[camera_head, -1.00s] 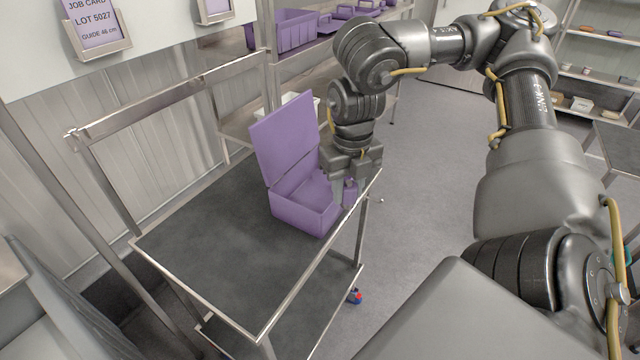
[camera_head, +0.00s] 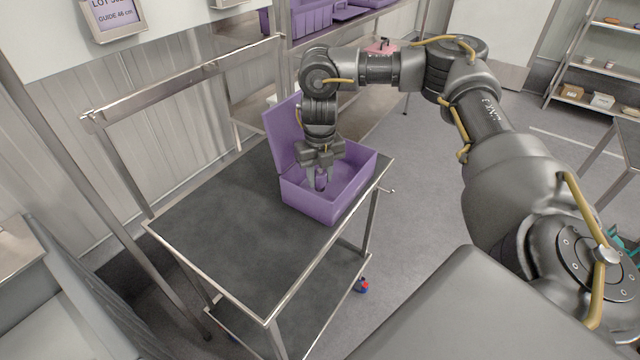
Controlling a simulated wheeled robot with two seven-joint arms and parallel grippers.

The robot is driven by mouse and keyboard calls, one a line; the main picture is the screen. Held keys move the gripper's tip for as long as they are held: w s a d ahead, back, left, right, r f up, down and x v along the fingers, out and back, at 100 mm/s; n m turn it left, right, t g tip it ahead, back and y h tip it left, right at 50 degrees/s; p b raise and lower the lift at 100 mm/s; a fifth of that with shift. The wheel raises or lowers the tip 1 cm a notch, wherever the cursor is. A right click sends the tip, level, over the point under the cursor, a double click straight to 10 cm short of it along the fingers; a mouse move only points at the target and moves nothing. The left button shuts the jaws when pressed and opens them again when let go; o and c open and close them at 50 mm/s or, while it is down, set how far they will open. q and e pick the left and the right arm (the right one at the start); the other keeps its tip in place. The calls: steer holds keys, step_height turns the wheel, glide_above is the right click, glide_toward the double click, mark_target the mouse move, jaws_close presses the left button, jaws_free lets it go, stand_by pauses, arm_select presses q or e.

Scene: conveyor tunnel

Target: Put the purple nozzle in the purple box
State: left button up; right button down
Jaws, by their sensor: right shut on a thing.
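The purple box (camera_head: 312,205) stands on the dark top of the metal cart, near its far right corner. Its lid (camera_head: 284,137) is open and tilted up at the left. My right gripper (camera_head: 321,184) points down over the box, its fingertips at the opening near the left part. It is shut on the purple nozzle (camera_head: 321,181), which is small and mostly hidden between the fingers. I cannot tell whether the nozzle touches the box floor. My left gripper is out of view.
The cart top (camera_head: 235,230) is clear in front of and left of the box. A metal rail (camera_head: 185,82) rises along the cart's far left side. Shelves with purple bins (camera_head: 300,20) stand behind. A small blue and red item (camera_head: 361,285) shows below the cart's right edge.

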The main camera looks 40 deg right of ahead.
mark_target(319, 185)
steer(key=shift+w+f, duration=0.2)
steer(key=shift+f, duration=0.1)
steer(key=shift+d+f, duration=0.1)
steer(key=shift+f, duration=1.45)
steer(key=shift+f, duration=0.1)
steer(key=c, duration=1)
jaws_free()
steer(key=shift+c, duration=0.2)
step_height(319, 185, up, 12)
steer(key=shift+r+p, duration=0.2)
steer(key=shift+p, duration=0.1)
